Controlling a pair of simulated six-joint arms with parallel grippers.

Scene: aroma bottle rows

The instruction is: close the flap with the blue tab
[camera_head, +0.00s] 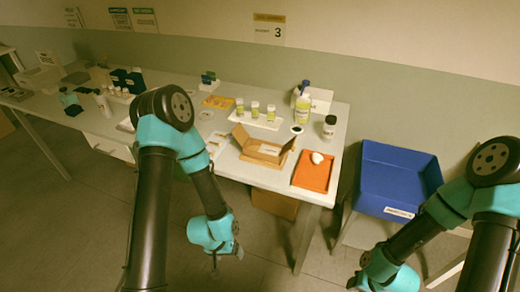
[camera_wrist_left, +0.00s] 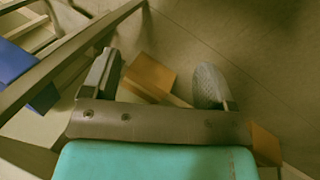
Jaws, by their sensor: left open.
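A low brown cardboard box (camera_head: 262,152) sits open near the front edge of the table, with flaps standing up at its sides. A blue tab cannot be made out at this size. My left gripper (camera_head: 227,256) hangs in front of and below the table edge, apart from the box. In the left wrist view my left gripper (camera_wrist_left: 157,82) has its two fingers spread with nothing held between them. My right gripper (camera_head: 358,283) is at the bottom edge of the head view, too small and cut off to read its jaws.
An orange tray (camera_head: 313,174) with a white item is right of the box. Behind stand a row of small bottles (camera_head: 255,108), a yellow-green bottle (camera_head: 302,108) and a dark-lidded jar (camera_head: 329,127). A blue bin (camera_head: 372,190) stands to the right. Another brown box (camera_head: 273,204) is under the table.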

